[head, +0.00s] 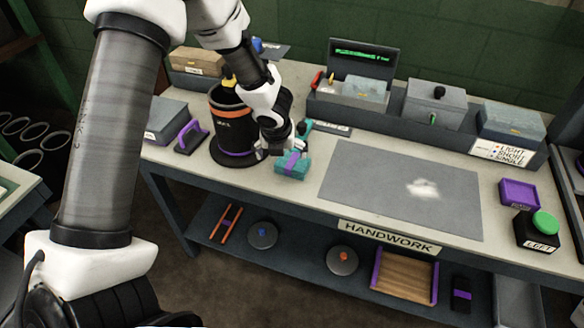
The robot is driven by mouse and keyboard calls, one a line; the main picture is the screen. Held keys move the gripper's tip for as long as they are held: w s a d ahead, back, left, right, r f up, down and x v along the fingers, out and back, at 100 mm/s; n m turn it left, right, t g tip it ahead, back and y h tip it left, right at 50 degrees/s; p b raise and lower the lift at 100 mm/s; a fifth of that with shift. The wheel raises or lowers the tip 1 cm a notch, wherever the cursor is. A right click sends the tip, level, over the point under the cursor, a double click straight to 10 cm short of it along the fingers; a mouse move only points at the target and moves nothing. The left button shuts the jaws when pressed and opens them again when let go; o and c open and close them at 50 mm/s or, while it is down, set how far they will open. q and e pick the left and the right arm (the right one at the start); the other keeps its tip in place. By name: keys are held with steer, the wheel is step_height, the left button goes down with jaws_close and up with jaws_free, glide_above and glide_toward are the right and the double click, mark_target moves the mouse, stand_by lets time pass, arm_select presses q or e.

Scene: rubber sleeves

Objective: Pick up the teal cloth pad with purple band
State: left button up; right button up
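The teal cloth pad with a purple band (291,163) lies on the worktop, just right of the black pot and left of the grey mat. My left gripper (276,148) points down right at the pad's back edge, close above it or touching it. Its fingers are small and partly merge with the pot and pad, so I cannot tell how far they are apart or whether they grip the pad. My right gripper is not in view.
A black pot with orange and purple bands (226,125) stands close left of the gripper. A teal-handled item (304,127) lies behind the pad. The grey mat (350,185) is bare apart from a pale smudge. Boxes and a grey rack (385,125) line the back.

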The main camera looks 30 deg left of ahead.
mark_target(289, 168)
arm_select(q)
steer(key=s+d+m, duration=0.1)
steer(key=m, duration=0.1)
steer(key=s+d+m+b, duration=0.1)
steer(key=m, duration=0.1)
steer(key=shift+t+h, duration=0.3)
steer(key=shift+h, duration=0.1)
steer(key=shift+w+a+r+b, duration=0.15)
steer(key=shift+w+b, duration=0.25)
steer(key=b+x, duration=0.2)
steer(key=x, duration=0.5)
steer(key=shift+w, duration=0.1)
steer(key=shift+r, duration=0.1)
steer(key=c, duration=0.8)
